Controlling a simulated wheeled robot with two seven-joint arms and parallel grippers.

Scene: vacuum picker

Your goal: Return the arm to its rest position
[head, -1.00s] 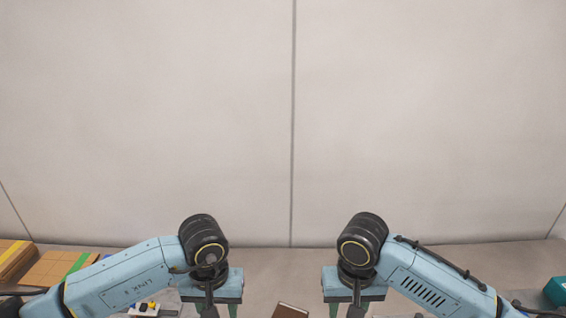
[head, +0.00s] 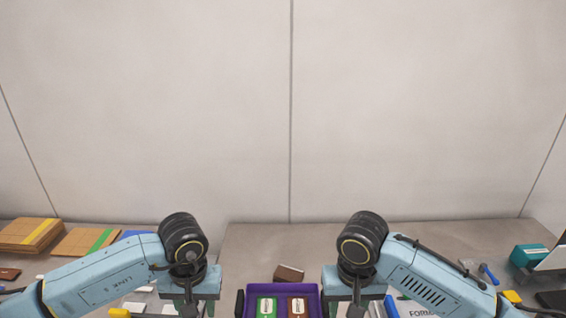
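My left arm (head: 110,275) comes in from the left, and its gripper (head: 190,307) hangs down at the bottom edge of the head view. My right arm (head: 425,275) comes in from the right in a near mirror pose, with its gripper (head: 358,308) also pointing down. Both fingertips are cut off or hidden, so I cannot tell whether either gripper is open or shut. No object is visibly held. A purple tray (head: 283,288) lies between the grippers, holding a green packet (head: 266,308) and a brown packet (head: 298,308).
A small brown box (head: 289,273) lies behind the tray. Flat cardboard stacks (head: 28,235) are at the far left. A teal box (head: 530,256) and a blue tool (head: 489,273) are at the right. The wall (head: 290,110) closes off the back; the table's back middle is clear.

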